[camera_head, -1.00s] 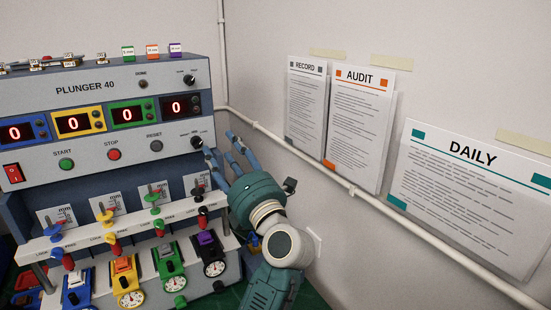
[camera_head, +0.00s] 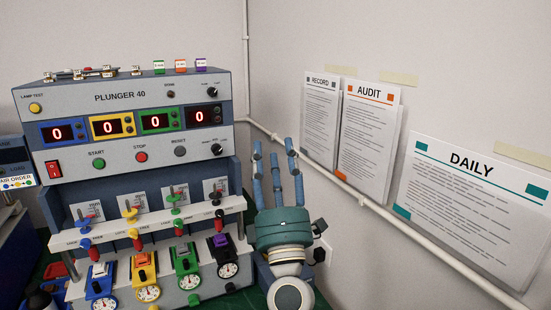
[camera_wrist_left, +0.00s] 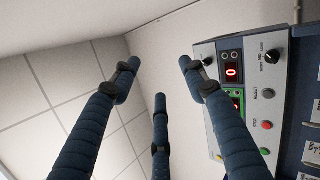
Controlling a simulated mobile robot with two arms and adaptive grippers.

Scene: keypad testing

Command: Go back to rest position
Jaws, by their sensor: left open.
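My left gripper (camera_head: 274,152) is teal with three blue fingers. My right gripper is in neither view.
DAILY (camera_head: 470,190), AUDIT (camera_head: 368,135) and RECORD (camera_head: 321,115) sheets hang on the wall at right. A white pipe (camera_head: 335,170) runs along that wall. A blue device (camera_head: 12,165) stands at far left. The space above my gripper looks clear.

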